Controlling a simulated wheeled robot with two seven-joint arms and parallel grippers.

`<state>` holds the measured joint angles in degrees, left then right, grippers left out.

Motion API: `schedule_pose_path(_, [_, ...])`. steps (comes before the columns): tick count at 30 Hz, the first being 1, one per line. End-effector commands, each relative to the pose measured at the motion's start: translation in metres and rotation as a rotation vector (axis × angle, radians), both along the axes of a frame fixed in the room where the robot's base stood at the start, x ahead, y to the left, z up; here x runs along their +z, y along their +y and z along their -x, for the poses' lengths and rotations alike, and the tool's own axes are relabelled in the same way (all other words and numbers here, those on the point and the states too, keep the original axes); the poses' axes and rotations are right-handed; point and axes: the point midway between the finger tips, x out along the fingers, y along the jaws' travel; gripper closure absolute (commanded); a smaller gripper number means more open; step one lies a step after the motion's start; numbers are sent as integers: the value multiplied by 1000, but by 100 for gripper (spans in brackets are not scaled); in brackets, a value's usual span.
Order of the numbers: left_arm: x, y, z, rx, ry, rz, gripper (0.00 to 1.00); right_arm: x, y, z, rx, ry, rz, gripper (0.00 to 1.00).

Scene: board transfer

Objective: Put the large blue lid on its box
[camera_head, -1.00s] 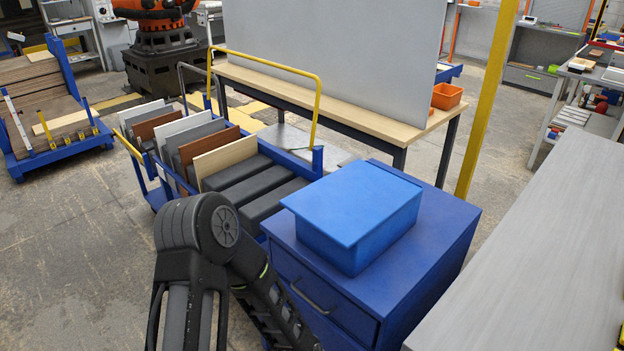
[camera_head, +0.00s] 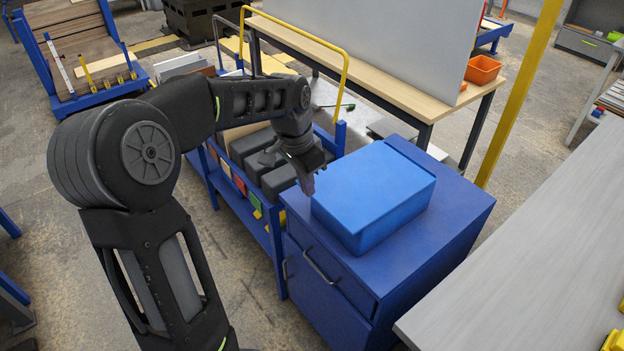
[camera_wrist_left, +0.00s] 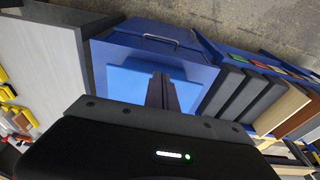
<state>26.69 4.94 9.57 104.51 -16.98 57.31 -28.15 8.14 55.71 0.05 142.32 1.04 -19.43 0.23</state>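A large blue box (camera_head: 392,214) stands on the top of a dark blue cabinet (camera_head: 452,208). Its flat, lighter blue lid (camera_head: 372,182) lies over the box top; I cannot tell how well it is seated. My left gripper (camera_head: 309,186) points down beside the left edge of the lid, near its corner. In the left wrist view the dark fingers (camera_wrist_left: 162,84) sit close together in front of the light blue lid (camera_wrist_left: 128,84). I see nothing held between them, and contact with the lid is unclear. My right gripper is out of view.
A blue cart (camera_head: 262,222) with dark blocks stands left of the cabinet. A workbench (camera_head: 400,88) with a tall grey panel is behind, holding an orange bin (camera_head: 482,69). A grey table (camera_head: 540,235) is at the right. The cabinet top is clear around the box.

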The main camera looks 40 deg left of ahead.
Motion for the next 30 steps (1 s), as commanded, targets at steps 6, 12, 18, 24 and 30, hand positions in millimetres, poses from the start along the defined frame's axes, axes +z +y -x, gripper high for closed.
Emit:
schedule_pose_path(6, [-1, -1, 0, 0, 0, 1, 100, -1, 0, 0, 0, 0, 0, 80])
schedule_pose_path(12, [-5, -1, -1, 0, 1, 2, 100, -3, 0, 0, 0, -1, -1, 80])
schedule_pose_path(18, [-12, -2, -3, 0, 2, 2, 100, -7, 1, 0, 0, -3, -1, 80])
schedule_pose_path(24, [-21, -2, -5, 0, 2, 2, 100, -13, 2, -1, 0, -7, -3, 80])
schedule_pose_path(30, [-31, -3, -8, 0, 1, 2, 100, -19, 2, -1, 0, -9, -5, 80])
